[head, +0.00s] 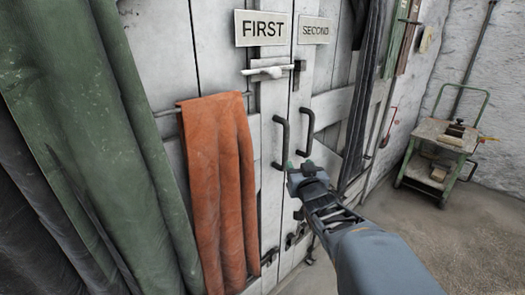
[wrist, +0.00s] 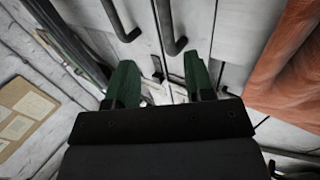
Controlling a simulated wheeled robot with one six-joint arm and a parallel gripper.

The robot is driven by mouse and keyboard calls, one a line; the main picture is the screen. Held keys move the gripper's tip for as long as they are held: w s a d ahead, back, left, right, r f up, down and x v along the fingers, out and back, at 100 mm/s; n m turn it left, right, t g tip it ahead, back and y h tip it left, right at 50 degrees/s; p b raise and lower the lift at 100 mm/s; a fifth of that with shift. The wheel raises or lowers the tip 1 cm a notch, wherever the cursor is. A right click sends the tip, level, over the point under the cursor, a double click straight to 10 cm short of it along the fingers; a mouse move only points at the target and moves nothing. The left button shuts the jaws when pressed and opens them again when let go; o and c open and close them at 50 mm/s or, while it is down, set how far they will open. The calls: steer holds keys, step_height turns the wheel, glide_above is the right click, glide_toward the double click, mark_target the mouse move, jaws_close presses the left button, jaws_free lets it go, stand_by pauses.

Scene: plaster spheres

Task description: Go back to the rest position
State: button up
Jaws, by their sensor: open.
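My gripper (head: 300,166) is open and empty, in front of the white double doors, just below the two dark bar handles. Its two green fingers also show in the wrist view (wrist: 160,80), spread apart with nothing between them. The left handle (head: 281,142) is on the door under the FIRST sign (head: 263,28). The right handle (head: 305,133) is on the door under the SECOND sign (head: 314,31). Both handles show beyond the fingers in the wrist view. The doors look closed. I cannot tell whether the fingers touch the door.
An orange cloth (head: 218,190) hangs from a rail left of the handles. A pale bolt (head: 262,71) sits above them. A green curtain (head: 95,130) fills the left. A trolley (head: 440,140) stands at the back right. The floor (head: 420,235) right of my arm is clear.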

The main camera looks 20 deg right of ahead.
steer(key=s+a+f+m+g+p, duration=0.1)
steer(key=s+f+g+p, duration=0.2)
steer(key=s+f+g, duration=0.45)
steer(key=s+a+r+n+g+y+p, duration=0.2)
steer(key=s+a+r+g+p, duration=0.1)
steer(key=a, duration=0.4)
steer(key=s+a+r+n+g+y+p, duration=0.2)
steer(key=s+a+r+g+p, duration=0.1)
steer(key=a+p, duration=0.3)
steer(key=shift+s+a+r+y, duration=0.4)
steer(key=shift+s+a+r, duration=0.2)
steer(key=shift+a, duration=0.35)
